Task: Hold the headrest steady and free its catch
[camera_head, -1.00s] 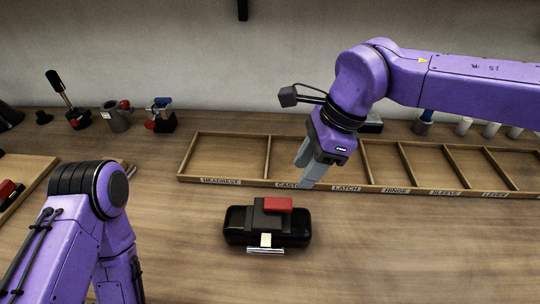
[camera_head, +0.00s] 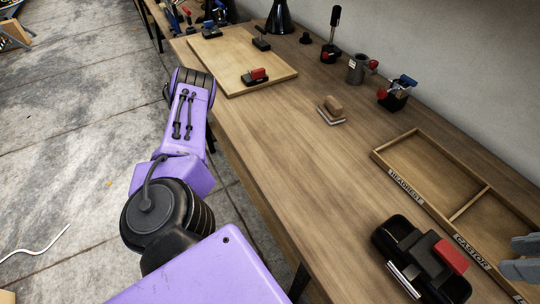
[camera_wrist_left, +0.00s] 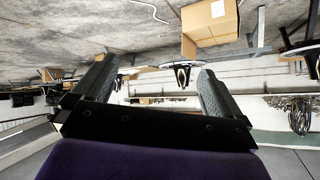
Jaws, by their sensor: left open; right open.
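The headrest (camera_head: 398,232) is a black padded block lying on the bench at the lower right of the head view. A black bracket with a red catch piece (camera_head: 452,256) sits on it, and a pale metal plate (camera_head: 405,279) shows at its near side. My right gripper (camera_head: 509,257) shows only as two grey fingers at the right edge, apart and empty, beside the headrest and over the tray's edge. My left gripper (camera_wrist_left: 152,90) is open and empty in the left wrist view, facing the room away from the bench. Its fingers are not visible in the head view.
A divided wooden tray (camera_head: 419,197) with HEADREST and CASTOR labels lies behind the headrest. A brown block on a metal plate (camera_head: 333,107), a wooden board (camera_head: 228,54) and several small fixtures stand farther along. Bare bench lies left of the headrest.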

